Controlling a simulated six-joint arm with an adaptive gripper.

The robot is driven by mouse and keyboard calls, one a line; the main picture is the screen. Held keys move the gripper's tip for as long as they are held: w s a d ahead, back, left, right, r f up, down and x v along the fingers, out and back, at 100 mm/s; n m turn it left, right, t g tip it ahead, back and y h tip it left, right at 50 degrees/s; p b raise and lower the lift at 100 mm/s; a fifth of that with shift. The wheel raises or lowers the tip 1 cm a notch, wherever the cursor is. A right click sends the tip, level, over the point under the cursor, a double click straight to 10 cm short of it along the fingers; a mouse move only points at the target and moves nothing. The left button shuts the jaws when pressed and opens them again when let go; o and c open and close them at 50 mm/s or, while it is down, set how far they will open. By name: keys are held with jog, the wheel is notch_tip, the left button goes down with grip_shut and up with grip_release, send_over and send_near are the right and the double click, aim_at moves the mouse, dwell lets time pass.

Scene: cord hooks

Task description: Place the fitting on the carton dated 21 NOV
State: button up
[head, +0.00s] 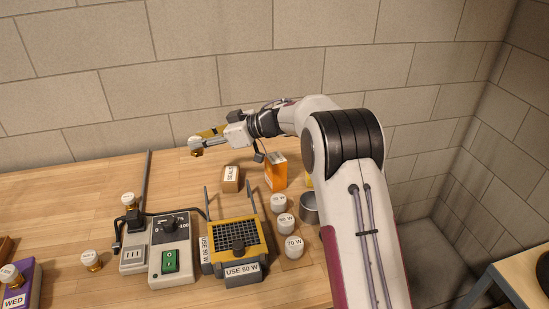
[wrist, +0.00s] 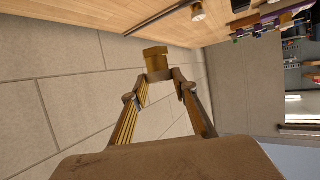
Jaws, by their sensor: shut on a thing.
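My gripper (head: 197,143) is shut on a fitting (head: 196,152), a small piece with a pale top and a brass base, held in the air above the back of the table. In the wrist view the brass fitting (wrist: 156,59) sits between the fingertips (wrist: 160,76). A brown carton (head: 231,180) with a white label stands right of and below the gripper in the head view. An orange carton (head: 276,172) stands further right. The dates on the cartons are too small to read, so I cannot tell which says 21 NOV.
A yellow caged device (head: 237,240) labelled USE 50 W and a grey switch box (head: 171,250) stand in front. Several white-topped fittings (head: 294,247), a metal cup (head: 309,207) and a purple WED box (head: 22,287) are around.

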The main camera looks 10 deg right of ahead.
jog(key=d+r+m+t+h, duration=0.25)
jog(key=d+r, duration=0.35)
jog(key=d, duration=0.8)
jog(key=m+t+h, duration=0.3)
jog(key=m, duration=0.1)
send_over(281, 161)
jog(key=shift+w+r+y, duration=0.1)
jog(key=shift+r+y, duration=0.1)
jog(key=shift+y, duration=0.05)
jog(key=shift+f, duration=3.15)
jog(key=shift+f, duration=1.85)
jog(key=shift+f+g, duration=0.1)
jog(key=shift+g, duration=0.15)
